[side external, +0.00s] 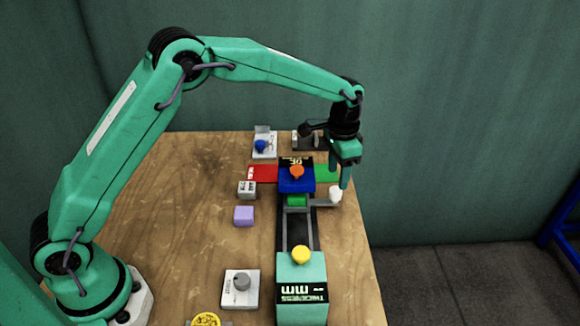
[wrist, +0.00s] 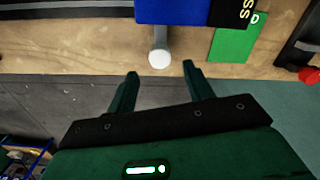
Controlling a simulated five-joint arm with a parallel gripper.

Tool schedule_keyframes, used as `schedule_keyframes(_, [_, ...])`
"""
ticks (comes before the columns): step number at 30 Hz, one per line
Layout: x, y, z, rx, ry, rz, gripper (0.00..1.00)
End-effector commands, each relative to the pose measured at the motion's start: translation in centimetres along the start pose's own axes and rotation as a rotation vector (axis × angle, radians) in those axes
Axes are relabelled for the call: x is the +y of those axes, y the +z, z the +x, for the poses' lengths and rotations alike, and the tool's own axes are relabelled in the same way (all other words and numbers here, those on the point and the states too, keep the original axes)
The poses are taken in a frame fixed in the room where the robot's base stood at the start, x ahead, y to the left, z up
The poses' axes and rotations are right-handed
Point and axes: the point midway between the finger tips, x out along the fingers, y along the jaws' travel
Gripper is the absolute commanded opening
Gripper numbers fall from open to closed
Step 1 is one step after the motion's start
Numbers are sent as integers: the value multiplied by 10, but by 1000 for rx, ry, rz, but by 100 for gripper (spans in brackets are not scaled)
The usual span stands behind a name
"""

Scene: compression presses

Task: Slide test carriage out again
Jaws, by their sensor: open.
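The test carriage appears to be the grey piece on the dark rail (side external: 299,232), with a green block (side external: 297,201) on it by the blue press (side external: 297,183). A grey arm with a white knob (side external: 335,194) sticks out to the right. In the wrist view the white knob (wrist: 159,59) stands just beyond the fingertips, roughly centred between them, below the blue press (wrist: 185,10). My gripper (side external: 345,183) is open and empty, pointing down close to the knob; it also shows in the wrist view (wrist: 160,70). Contact with the knob is not visible.
A teal thickness gauge (side external: 302,285) with a yellow knob (side external: 301,254) stands at the rail's near end. Red (side external: 262,173) and green (side external: 326,172) pads flank the press. A purple block (side external: 244,216) and a dial box (side external: 240,289) lie left. The table edge is close on the right.

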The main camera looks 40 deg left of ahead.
Motion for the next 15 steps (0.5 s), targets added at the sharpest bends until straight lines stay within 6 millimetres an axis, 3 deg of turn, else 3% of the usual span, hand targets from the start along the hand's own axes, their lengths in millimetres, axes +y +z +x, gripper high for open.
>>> schedule_keyframes(6, [0, 1, 28, -3, 1, 0, 52])
schedule_keyframes(15, [0, 1, 51, -2, 1, -1, 52])
